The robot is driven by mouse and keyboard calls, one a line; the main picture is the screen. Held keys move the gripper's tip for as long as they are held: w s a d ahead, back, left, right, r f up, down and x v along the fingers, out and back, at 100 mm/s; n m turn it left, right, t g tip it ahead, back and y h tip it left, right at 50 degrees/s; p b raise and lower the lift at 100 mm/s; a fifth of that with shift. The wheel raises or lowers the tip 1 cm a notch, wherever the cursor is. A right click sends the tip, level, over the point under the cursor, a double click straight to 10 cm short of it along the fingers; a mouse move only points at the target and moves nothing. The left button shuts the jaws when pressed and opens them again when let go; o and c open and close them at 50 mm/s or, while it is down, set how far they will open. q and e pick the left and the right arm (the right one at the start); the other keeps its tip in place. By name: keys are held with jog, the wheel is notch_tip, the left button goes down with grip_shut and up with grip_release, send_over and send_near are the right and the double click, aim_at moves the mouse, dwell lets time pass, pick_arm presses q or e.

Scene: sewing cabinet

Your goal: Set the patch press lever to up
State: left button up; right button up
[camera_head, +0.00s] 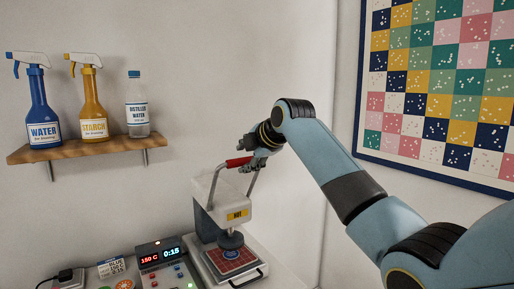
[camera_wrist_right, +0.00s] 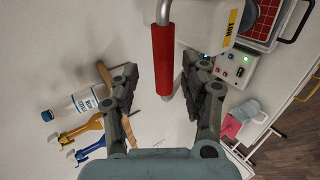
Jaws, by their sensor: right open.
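The patch press (camera_head: 207,190) is a white machine with a yellow HOT label, standing at the bottom middle of the head view. Its lever has metal side arms rising from the press head and a red grip bar (camera_head: 238,162) across the top. A round dark pressing foot (camera_head: 230,240) hangs over a red gridded patch (camera_head: 234,262) on the base. My right gripper (camera_head: 258,156) is at the right end of the red bar. In the wrist view the red bar (camera_wrist_right: 163,60) lies between the open fingers (camera_wrist_right: 161,82), with gaps on both sides. My left gripper is not in view.
A control box (camera_head: 163,256) with red and blue displays stands left of the press. A wooden shelf (camera_head: 90,150) on the wall holds spray bottles and a water bottle. A framed quilt (camera_head: 440,90) hangs at right. A pink-and-white item (camera_wrist_right: 240,120) shows in the wrist view.

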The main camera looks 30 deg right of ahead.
jog(key=v, duration=0.8)
jog(key=shift+r, duration=0.1)
jog(key=s+f+m+g+b, duration=0.1)
jog(key=s+f+g+b, duration=0.45)
jog(key=f, duration=1.25)
jog(key=s+f+m+b, duration=0.25)
jog(key=s+f, duration=0.55)
jog(key=f, duration=1.1)
jog(key=s+f+m+g+b, duration=0.15)
jog(key=s+f+b, duration=0.4)
jog(key=f, duration=1.25)
jog(key=s+f+m+g+b, duration=0.1)
jog(key=s+f+m, duration=0.3)
jog(key=s+f, duration=0.6)
jog(key=s+f+m+g+h+b, duration=0.1)
jog(key=s+f+m, duration=0.4)
jog(key=s+f, duration=0.5)
jog(key=s+f+m+g+b, duration=0.1)
jog(key=s+f+m+b, duration=0.2)
jog(key=s+f, duration=0.7)
jog(key=s+m, duration=0.1)
jog(key=s, duration=1)
jog(key=shift+s+f+m+g+h+b, duration=0.25)
jog(key=shift+s+m+g+h+b, duration=0.05)
jog(key=shift+s+b, duration=0.1)
